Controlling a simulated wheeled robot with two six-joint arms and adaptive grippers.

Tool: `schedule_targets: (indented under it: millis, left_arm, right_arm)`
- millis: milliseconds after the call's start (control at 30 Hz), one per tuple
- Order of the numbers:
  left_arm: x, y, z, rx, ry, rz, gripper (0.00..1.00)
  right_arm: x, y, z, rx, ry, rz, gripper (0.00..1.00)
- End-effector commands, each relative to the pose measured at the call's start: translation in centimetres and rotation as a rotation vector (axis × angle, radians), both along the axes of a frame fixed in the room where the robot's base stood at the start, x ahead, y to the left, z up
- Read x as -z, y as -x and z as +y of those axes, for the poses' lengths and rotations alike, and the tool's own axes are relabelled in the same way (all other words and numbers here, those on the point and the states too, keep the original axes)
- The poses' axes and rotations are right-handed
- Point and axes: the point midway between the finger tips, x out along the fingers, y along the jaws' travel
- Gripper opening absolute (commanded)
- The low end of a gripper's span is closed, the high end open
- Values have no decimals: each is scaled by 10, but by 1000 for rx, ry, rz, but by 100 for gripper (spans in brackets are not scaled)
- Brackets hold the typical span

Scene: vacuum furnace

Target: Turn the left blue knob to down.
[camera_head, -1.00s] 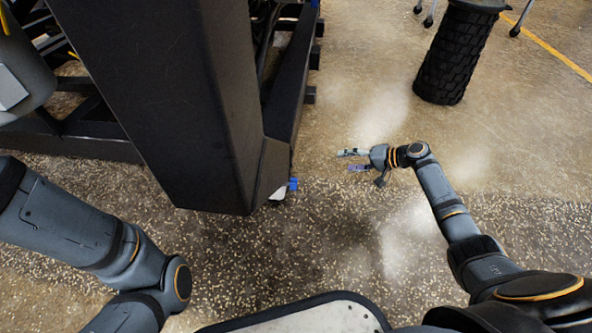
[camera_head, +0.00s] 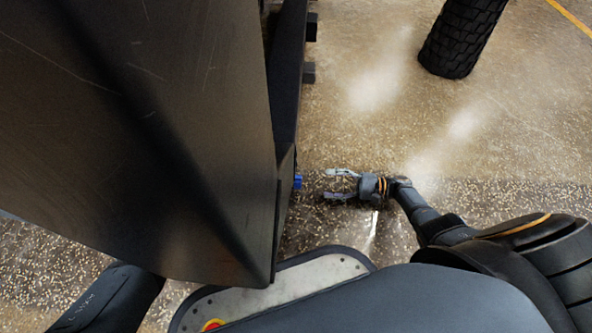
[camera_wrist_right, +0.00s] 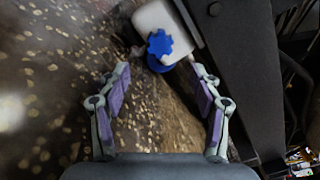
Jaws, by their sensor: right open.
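A blue knob (camera_head: 298,181) sticks out from the right side of the dark furnace cabinet (camera_head: 190,130) in the head view. In the right wrist view the blue knob (camera_wrist_right: 159,44), star-shaped, sits on a white block (camera_wrist_right: 160,20). My right gripper (camera_head: 334,184) is open and empty, just to the right of the knob, its fingers pointing at it. In the right wrist view my right gripper (camera_wrist_right: 162,75) has its fingertips apart, with the knob beyond them, between and slightly above. My left gripper is out of view; only part of my left arm shows at the lower left.
The dark cabinet fills the left of the head view and stands close to my base. A black ribbed column (camera_head: 462,38) stands on the floor at the upper right. The speckled floor (camera_head: 370,110) between them is clear.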

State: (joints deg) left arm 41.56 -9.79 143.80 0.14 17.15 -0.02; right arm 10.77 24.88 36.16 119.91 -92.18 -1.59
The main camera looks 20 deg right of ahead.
Motion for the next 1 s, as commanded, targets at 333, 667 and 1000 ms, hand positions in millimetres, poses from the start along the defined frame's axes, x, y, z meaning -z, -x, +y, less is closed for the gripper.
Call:
schedule_targets:
  millis: [333,667,1000]
  left_arm:
    - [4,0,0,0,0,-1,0]
    - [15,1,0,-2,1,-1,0]
    - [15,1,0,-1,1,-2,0]
  right_arm:
    - [1,-18,45,-2,0,-3,65]
    - [1,-38,93,-1,1,-1,65]
    - [0,-41,97,0,4,0,63]
